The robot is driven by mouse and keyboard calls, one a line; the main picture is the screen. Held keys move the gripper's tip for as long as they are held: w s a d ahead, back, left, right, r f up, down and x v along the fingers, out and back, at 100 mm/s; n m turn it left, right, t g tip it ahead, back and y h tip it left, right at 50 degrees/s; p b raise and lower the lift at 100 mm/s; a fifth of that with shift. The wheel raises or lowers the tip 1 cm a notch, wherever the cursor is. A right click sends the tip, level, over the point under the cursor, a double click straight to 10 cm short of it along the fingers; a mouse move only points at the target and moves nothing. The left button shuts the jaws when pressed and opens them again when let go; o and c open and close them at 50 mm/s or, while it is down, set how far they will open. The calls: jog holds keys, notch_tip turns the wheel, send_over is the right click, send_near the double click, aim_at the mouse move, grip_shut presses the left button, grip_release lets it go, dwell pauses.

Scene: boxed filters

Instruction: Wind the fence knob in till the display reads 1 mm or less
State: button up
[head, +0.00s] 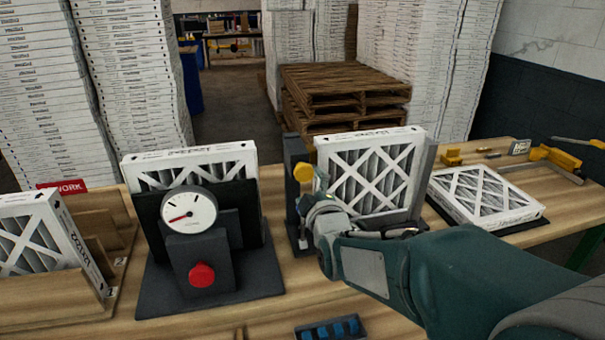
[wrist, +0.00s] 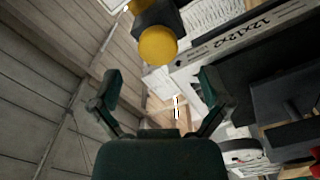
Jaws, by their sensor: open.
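The round yellow fence knob (head: 303,172) sits on a dark upright (head: 292,150) at the left of the middle stand. In the wrist view the knob (wrist: 158,45) is ahead of my fingertips and roughly centred between them. My gripper (wrist: 161,85) is open with nothing between its fingers. In the head view my wrist is just below and right of the knob, and I cannot make out the fingers clearly. No numeric display can be read; my arm covers the lower front of the stand. A boxed filter (head: 370,172) with a white frame stands upright in it.
Left of the stand is a gauge fixture with a round white dial (head: 189,212), its red needle pointing left, and a red knob (head: 202,275). A filter lies flat (head: 482,194) at the right. A wooden rack (head: 50,300) is at far left. A blue-slotted tray (head: 331,328) is in front.

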aim_at(305, 176)
jog(key=x, duration=0.5)
jog(key=shift+w, duration=0.3)
jog(key=c, duration=1.2)
